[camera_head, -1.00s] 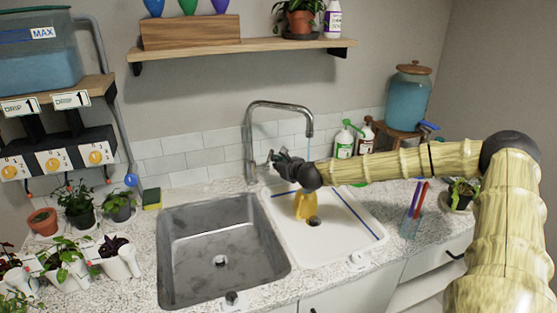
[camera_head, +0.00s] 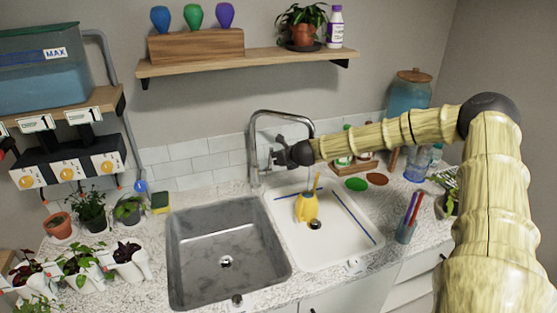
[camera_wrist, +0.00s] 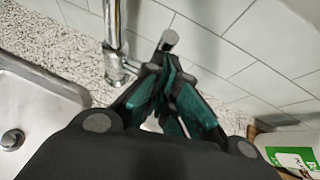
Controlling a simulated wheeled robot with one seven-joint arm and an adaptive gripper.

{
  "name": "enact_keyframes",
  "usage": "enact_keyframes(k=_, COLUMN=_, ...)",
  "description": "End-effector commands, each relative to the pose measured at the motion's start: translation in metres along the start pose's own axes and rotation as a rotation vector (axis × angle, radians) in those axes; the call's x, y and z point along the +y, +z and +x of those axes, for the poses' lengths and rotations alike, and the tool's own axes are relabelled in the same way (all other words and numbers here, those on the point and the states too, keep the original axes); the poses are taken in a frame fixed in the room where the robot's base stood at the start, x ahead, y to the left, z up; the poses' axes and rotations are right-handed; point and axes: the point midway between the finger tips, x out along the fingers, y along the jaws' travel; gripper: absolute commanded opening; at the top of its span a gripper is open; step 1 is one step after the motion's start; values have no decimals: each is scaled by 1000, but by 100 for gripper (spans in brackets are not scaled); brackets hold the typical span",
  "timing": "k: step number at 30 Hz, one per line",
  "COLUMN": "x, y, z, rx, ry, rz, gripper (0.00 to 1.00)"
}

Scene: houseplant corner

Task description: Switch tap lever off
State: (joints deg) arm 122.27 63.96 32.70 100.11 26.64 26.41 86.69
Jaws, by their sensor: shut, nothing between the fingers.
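The chrome tap (camera_head: 253,150) stands behind the sinks, its arched spout reaching right. In the wrist view its post (camera_wrist: 113,28) rises left of my gripper. A short round-ended chrome piece, which looks like the tap lever (camera_wrist: 169,39), shows just beyond the fingertips. My gripper (camera_head: 279,154) is beside the tap post, under the spout arch. In the wrist view my gripper (camera_wrist: 165,72) is shut with nothing held. Whether the fingertips touch the lever I cannot tell.
A yellow watering can (camera_head: 307,208) stands in the white basin (camera_head: 345,240), right of the grey sink (camera_head: 190,250). Green and brown bottles stand partly behind my arm. A cup with pens (camera_head: 407,228) is at right. Potted plants (camera_head: 90,208) fill the left counter. A shelf (camera_head: 250,63) hangs above.

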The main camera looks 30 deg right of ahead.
Motion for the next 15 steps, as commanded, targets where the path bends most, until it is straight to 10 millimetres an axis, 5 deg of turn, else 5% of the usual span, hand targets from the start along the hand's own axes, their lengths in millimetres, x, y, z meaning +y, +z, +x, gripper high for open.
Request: enact_keyframes(k=15, x=-3, y=13, z=8, rx=-1, ry=0, rz=-1, gripper=0)
